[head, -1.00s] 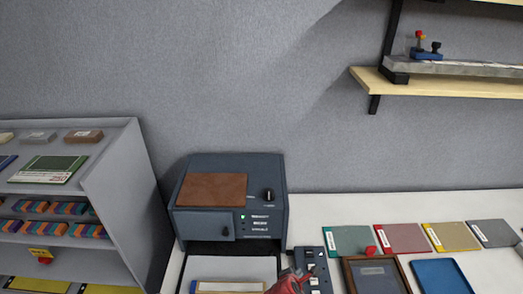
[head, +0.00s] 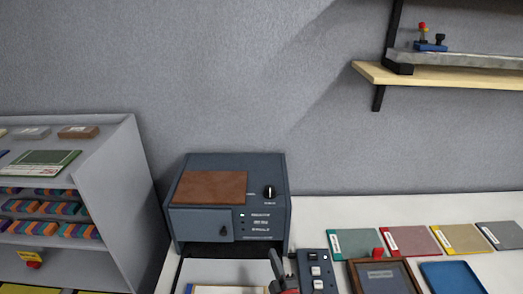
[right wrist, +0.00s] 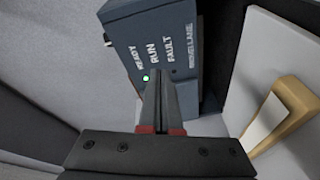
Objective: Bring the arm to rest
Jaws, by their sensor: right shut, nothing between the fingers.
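My right gripper (head: 275,252) shows at the bottom of the head view, with dark fingers and a red part below them. In the right wrist view its two fingers (right wrist: 160,75) are pressed together with nothing between them. They are in front of a blue-grey machine (right wrist: 150,25), and I cannot tell whether they touch it. The machine also shows in the head view (head: 190,225), with a brown pad on top, a knob and a lit green light by the READY label. My left gripper is not in view.
A white sheet (head: 225,271) lies before the machine, beside a small switch panel (head: 305,268). Several coloured folders (head: 405,241), a brown frame (head: 357,282) and a blue tray (head: 450,277) lie to the right. A grey rack (head: 130,200) stands left; a wooden shelf (head: 450,82) hangs above right.

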